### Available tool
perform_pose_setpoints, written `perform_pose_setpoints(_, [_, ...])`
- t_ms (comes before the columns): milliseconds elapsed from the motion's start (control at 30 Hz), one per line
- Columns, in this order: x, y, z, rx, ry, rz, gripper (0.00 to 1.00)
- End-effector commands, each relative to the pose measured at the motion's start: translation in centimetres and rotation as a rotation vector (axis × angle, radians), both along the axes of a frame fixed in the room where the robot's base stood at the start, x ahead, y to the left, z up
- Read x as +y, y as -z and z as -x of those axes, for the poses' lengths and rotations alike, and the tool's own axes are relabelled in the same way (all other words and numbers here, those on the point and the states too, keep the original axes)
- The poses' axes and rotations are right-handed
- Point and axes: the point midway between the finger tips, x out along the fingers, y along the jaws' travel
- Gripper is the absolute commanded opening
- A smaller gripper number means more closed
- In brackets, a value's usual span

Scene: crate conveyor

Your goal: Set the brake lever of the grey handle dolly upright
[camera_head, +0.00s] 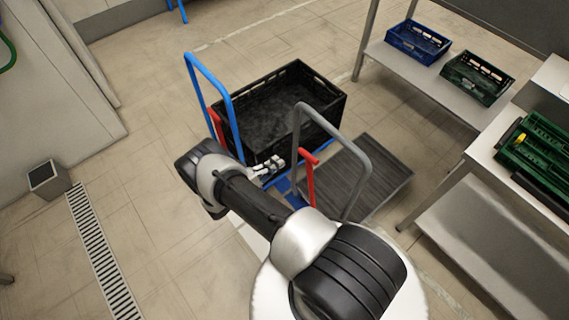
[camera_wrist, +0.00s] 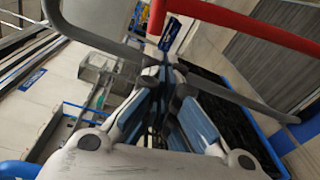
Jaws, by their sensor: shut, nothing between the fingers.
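The grey handle dolly has a grey tube handle (camera_head: 297,130) and a dark ribbed deck (camera_head: 375,180). Its red brake lever (camera_head: 310,180) stands beside the handle and looks close to upright in the head view, with a short crosspiece on top; its exact tilt is hard to tell. My gripper (camera_head: 275,166) is shut and empty, just left of the lever, with a gap visible. In the wrist view, my closed fingertips (camera_wrist: 168,65) lie below the red lever (camera_wrist: 240,22), and the grey handle (camera_wrist: 95,38) runs past behind them.
A dolly with a blue handle (camera_head: 190,72) and its own red lever (camera_head: 214,126) stands close on the left. A black crate (camera_head: 335,108) sits behind my gripper. Shelving (camera_head: 440,85) with crates and a bench (camera_head: 480,150) stand right. Floor at left is mostly free.

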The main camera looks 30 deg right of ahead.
Motion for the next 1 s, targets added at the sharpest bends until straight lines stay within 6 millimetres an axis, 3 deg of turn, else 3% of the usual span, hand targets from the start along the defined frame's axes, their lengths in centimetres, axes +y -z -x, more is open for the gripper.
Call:
perform_pose_setpoints(33, [0.0,1.7,0.7,0.002,-0.026,0.015,0.0])
perform_pose_setpoints(200, [-0.1,3.8,1.4,-0.006,-0.075,0.037,0.0])
perform_pose_setpoints(367, [-1.4,4.0,1.3,-0.008,-0.077,0.038,0.0])
perform_pose_setpoints(800, [-10.2,4.3,-0.6,-0.008,-0.073,0.037,0.0])
perform_pose_setpoints(1000, [-9.5,3.6,2.2,-0.003,-0.079,0.038,0.0])
